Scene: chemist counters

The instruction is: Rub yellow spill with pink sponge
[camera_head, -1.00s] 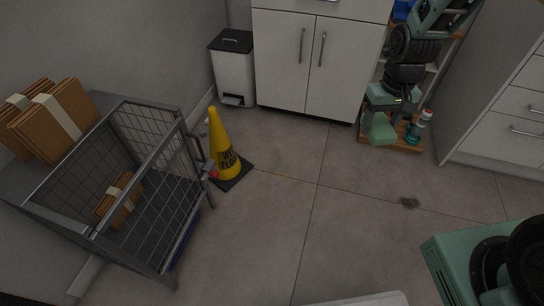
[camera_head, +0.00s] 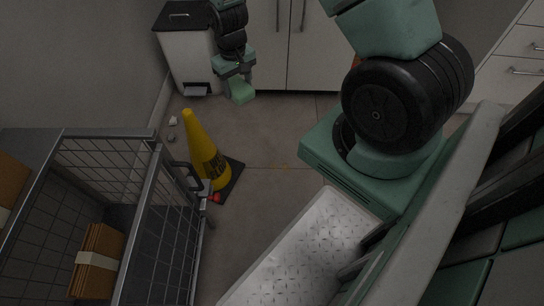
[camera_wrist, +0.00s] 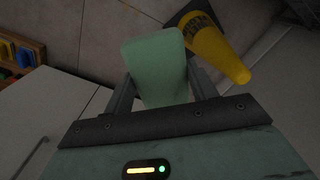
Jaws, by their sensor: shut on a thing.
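My gripper (camera_head: 234,72) is shut on a pale green, sponge-like block (camera_head: 241,92) in the head view, above the floor in front of the bin. The block also shows between the fingers in the wrist view (camera_wrist: 158,65). It looks green, not pink, and no pink sponge is seen. A tiny orange-yellow mark (camera_head: 285,167) lies on the floor right of the cone, below and right of the block in the picture; I cannot tell whether it is the spill. No larger yellow patch is visible. My arm and base hide floor at the right.
A yellow warning cone (camera_head: 202,150) stands on a black base beside a wire cage cart (camera_head: 150,185) at the left. A white pedal bin (camera_head: 187,55) and white cabinet (camera_head: 270,45) stand behind. Small pale bits (camera_head: 173,121) lie near the wall. Floor between cone and cabinet is open.

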